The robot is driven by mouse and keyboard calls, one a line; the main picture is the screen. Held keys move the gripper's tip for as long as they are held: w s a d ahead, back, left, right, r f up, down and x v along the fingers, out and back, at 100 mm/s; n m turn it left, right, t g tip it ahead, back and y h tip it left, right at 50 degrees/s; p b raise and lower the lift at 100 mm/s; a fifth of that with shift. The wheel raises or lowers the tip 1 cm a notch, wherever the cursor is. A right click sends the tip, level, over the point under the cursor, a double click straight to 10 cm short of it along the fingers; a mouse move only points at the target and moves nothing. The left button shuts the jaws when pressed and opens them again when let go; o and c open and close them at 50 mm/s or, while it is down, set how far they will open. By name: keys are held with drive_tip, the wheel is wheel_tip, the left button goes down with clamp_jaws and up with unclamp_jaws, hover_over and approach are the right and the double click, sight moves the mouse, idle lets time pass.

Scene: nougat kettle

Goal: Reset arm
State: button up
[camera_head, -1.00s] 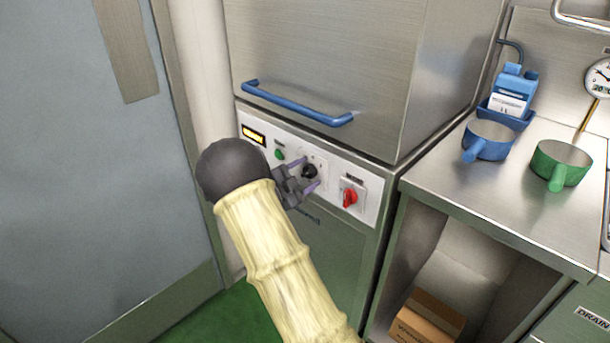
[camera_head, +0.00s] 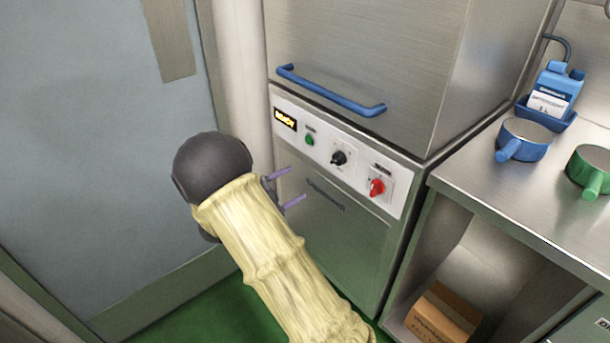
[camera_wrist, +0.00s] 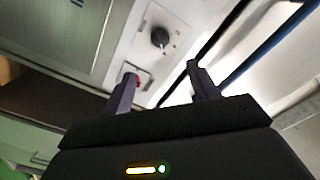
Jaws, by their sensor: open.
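My gripper (camera_head: 290,187) is open and empty, its two thin purple fingers apart, in front of the lower panel of a steel machine. In the wrist view my gripper (camera_wrist: 160,84) points toward the machine's white control panel (camera_wrist: 190,20). The panel (camera_head: 325,152) carries a lit display (camera_head: 285,119), a green button (camera_head: 310,139), a black knob (camera_head: 338,158) and a red switch (camera_head: 377,187). The black knob also shows in the wrist view (camera_wrist: 160,37). The fingers look clear of the panel and touch nothing that I can see.
A blue bar handle (camera_head: 330,92) crosses the machine's hood. At right, a steel counter (camera_head: 490,185) holds a blue pan (camera_head: 526,138), a green pan (camera_head: 592,170) and a blue-capped jug (camera_head: 552,95). A cardboard box (camera_head: 443,316) sits below. A grey door (camera_head: 90,130) stands at left.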

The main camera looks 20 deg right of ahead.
drive_tip(key=shift+v, duration=0.8)
drive_tip(key=w+n+t+y, duration=0.4)
drive_tip(key=n+y, duration=0.2)
drive_tip(key=y, duration=0.1)
drive_tip(key=s+a+f+n+g+y, duration=0.2)
drive_tip(key=s+n+g+y, duration=0.65)
drive_tip(key=s+n, duration=1.25)
drive_tip(key=s+r+m+p, duration=0.2)
drive_tip(key=r+p, duration=1.3)
drive_tip(key=s+r+m+y+p, duration=0.1)
drive_tip(key=s+r+p, duration=0.1)
drive_tip(key=r+p, duration=1.3)
drive_tip(key=shift+d+m+t, duration=0.15)
drive_tip(key=shift+m+t, duration=0.25)
drive_tip(key=shift+t, duration=0.05)
